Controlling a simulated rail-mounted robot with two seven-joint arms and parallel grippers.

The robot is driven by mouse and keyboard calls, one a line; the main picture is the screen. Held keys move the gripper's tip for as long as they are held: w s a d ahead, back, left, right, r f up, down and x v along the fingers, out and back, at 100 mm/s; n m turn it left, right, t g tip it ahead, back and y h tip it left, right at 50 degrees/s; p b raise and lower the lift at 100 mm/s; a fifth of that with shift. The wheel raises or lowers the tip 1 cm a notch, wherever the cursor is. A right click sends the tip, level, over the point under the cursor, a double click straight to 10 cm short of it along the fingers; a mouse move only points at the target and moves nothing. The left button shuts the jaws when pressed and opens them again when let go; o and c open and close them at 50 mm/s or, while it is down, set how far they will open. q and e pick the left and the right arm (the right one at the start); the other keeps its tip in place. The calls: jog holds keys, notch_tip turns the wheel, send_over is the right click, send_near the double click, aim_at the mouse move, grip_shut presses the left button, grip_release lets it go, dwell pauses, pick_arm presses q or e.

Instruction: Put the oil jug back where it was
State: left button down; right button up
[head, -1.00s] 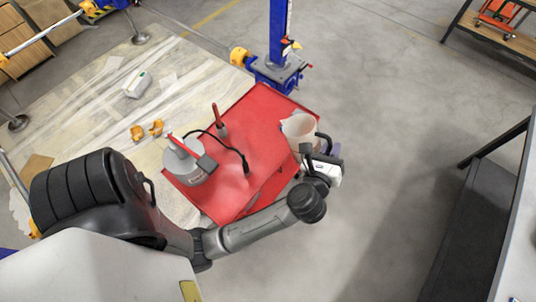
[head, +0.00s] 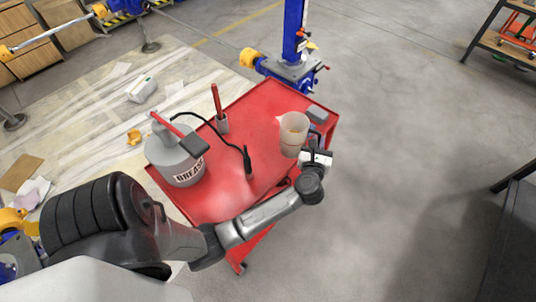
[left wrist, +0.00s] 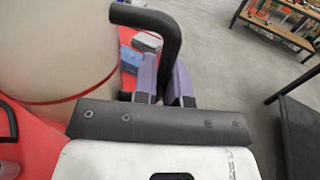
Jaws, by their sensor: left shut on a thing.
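The oil jug (head: 293,138) is a translucent pale vessel with amber showing inside and a dark handle. It stands upright at the right side of the red cart top (head: 255,110); I cannot tell whether its base touches. My left gripper (head: 318,143) is at the jug's right side, shut on its handle. In the left wrist view the pale jug wall (left wrist: 55,45) fills the left. The black handle (left wrist: 160,22) runs down to the purple fingers (left wrist: 166,85), which hide its lower part. The right gripper is out of view.
A small grey block (head: 317,113) lies behind the jug. A blue jack post (head: 294,40) rises beyond the cart.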

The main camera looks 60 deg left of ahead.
pick_arm(q)
jog(key=s+a+f+b, duration=0.1)
jog(key=a+f, duration=0.2)
jog(key=a, duration=0.1)
jog(key=s+a+f+b, duration=0.1)
jog(key=a+f, duration=0.3)
jog(key=s+a+f+b, duration=0.1)
jog(key=a+f+b, duration=0.1)
jog(key=a+f, duration=0.2)
jog(key=shift+f, duration=0.55)
jog(key=shift+f, duration=0.1)
jog(key=shift+f, duration=0.15)
jog(key=c, duration=1.2)
grip_release()
jog(key=shift+o, duration=0.2)
